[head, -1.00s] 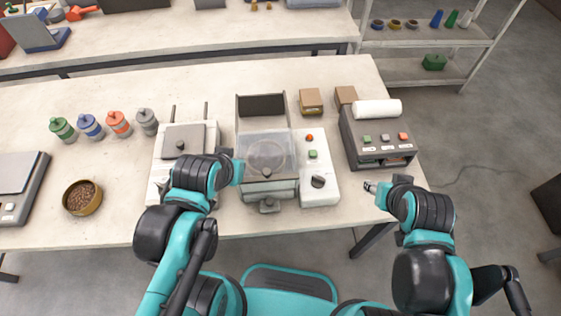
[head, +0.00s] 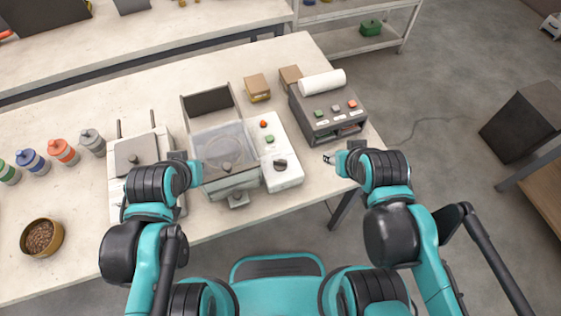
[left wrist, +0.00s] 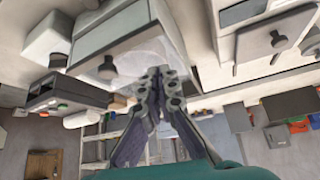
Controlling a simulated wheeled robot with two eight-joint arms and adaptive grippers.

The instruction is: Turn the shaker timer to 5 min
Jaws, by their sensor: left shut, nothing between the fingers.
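The timer looks to be the black knob (head: 280,164) on the white control panel (head: 286,181), below a green and a red button; its marks are too small to read. The same knob seems to show in the left wrist view (left wrist: 57,61). The panel stands right of a box with a clear lid (head: 222,148). My left gripper (left wrist: 158,78) is shut and empty, over the clear-lidded box in the wrist view, apart from the knob.
A dark sealer (head: 328,117) with a white roll stands right of the panel. Two cardboard boxes (head: 257,87) are behind. A plated device (head: 135,155), several colored bottles (head: 63,152) and a pellet bowl (head: 41,238) are left. Front table beyond the bowl is clear.

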